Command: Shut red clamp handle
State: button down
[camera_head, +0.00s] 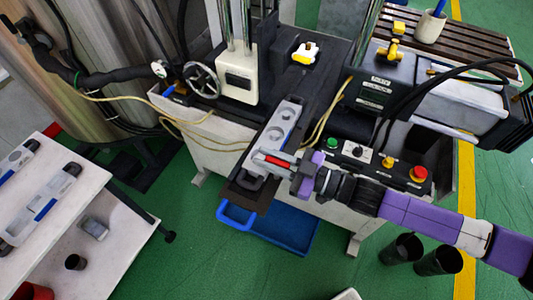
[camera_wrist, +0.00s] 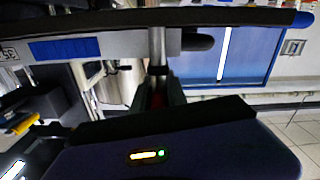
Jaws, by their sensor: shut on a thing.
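The red clamp handle (camera_head: 274,161) lies near the front end of a long grey mould (camera_head: 283,124) on the machine's dark rail. My gripper (camera_head: 285,163) reaches in from the right and is shut on the handle. Its fingers cover part of the handle. In the wrist view the gripper (camera_wrist: 157,88) points at the mould's side, and a small red patch shows between the fingers. The mould's side with a blue strip (camera_wrist: 65,49) also shows there. The clamp's exact angle is hard to tell.
A blue tray (camera_head: 288,228) is below the rail. A white table (camera_head: 95,215) with other moulds stands left. Black cups (camera_head: 438,262) stand on the green floor.

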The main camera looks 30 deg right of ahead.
jog(key=shift+d, duration=0.1)
dwell(0.3)
jog(key=c, duration=1.3)
grip_release()
jog(key=shift+c, duration=0.2)
jog(key=b+v, duration=0.2)
jog(key=v, duration=0.5)
jog(key=shift+s+d, duration=0.15)
jog(key=shift+s, duration=0.25)
